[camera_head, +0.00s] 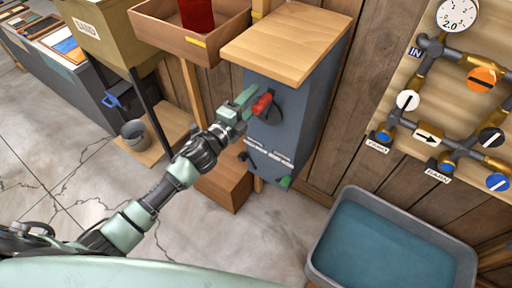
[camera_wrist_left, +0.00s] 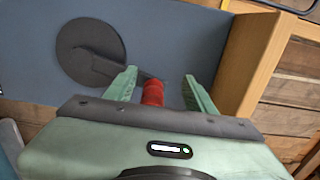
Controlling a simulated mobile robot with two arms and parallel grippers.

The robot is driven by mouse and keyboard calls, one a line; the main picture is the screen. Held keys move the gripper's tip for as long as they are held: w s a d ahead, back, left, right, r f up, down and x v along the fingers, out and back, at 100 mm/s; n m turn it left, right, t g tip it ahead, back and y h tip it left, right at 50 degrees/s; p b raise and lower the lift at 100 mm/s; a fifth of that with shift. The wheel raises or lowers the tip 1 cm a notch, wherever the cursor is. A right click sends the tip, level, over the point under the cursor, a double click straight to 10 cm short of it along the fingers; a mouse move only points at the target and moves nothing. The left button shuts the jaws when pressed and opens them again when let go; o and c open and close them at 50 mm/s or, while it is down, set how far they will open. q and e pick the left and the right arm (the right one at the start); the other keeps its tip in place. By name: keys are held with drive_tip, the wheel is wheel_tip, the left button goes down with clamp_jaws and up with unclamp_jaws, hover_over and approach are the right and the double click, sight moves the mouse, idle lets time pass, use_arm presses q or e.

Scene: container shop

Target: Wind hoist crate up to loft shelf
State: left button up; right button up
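The hoist's crank shows as a dark round disc (camera_wrist_left: 90,45) with an arm and a red handle (camera_head: 262,105) on the side of a blue-grey cabinet (camera_head: 310,110). My left gripper (camera_head: 246,100) is at the handle. In the left wrist view the red handle (camera_wrist_left: 153,92) stands between the two green fingers, with gaps on both sides, so the gripper is open around it. A shallow wooden crate (camera_head: 160,35) with a red object (camera_head: 196,14) in it is at the top, left of the cabinet. I cannot identify the loft shelf. My right gripper is not in view.
The cabinet has a wooden top (camera_head: 290,42). A grey tub of water (camera_head: 330,240) stands at the lower right, below a wall panel of pipes and valves (camera_head: 450,90). A sand bin (camera_head: 110,35) and small bucket (camera_head: 134,132) are left. Floor at left is clear.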

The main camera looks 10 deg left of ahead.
use_arm(q)
drive_tip(key=shift+s+d+f, duration=0.1)
drive_tip(key=shift+d, duration=0.05)
drive_tip(key=shift+s, duration=0.1)
drive_tip(key=v, duration=0.8)
idle(0.6)
